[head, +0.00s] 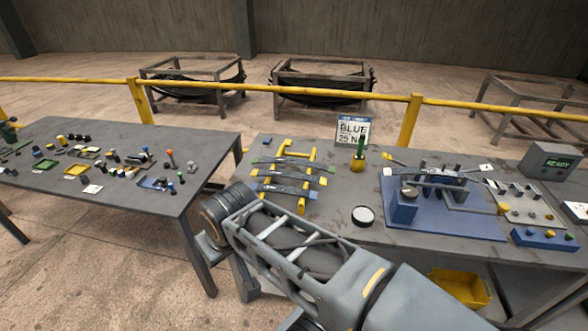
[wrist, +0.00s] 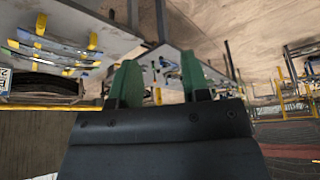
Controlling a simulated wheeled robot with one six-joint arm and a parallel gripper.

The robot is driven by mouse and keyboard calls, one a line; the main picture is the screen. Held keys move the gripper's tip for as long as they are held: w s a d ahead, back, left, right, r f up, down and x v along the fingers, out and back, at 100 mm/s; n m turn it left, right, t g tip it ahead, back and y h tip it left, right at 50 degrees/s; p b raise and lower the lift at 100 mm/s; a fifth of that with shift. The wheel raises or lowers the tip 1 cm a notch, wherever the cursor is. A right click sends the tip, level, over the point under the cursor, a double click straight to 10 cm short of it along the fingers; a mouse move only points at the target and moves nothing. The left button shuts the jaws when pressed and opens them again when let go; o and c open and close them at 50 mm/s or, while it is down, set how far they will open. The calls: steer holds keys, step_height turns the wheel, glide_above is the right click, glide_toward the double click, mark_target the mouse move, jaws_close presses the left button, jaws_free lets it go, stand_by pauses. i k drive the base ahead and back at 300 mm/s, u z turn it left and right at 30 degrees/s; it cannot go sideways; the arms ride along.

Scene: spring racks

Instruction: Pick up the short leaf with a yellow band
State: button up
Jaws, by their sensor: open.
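A yellow rack (head: 302,205) on the right-hand table holds several dark curved leaves, one behind another. The middle leaf (head: 290,175) seems to carry the yellow band, though its markings are small. The leaf behind it (head: 290,163) shows green and the front leaf (head: 284,188) shows blue. The yellow rack and leaves also show at upper left in the wrist view, which looks inverted. My gripper (wrist: 160,82) shows two green fingertips, spread apart with nothing between them. It is away from the leaves. In the head view my arm reaches left in front of the table, and the fingertips cannot be made out.
A blue fixture (head: 450,222) with a leaf assembly stands right of the rack. The left table (head: 120,150) holds small parts. A gap separates the tables.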

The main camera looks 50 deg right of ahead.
mark_target(318, 180)
steer(key=z, duration=0.7)
steer(key=i, duration=0.8)
steer(key=z, duration=0.8)
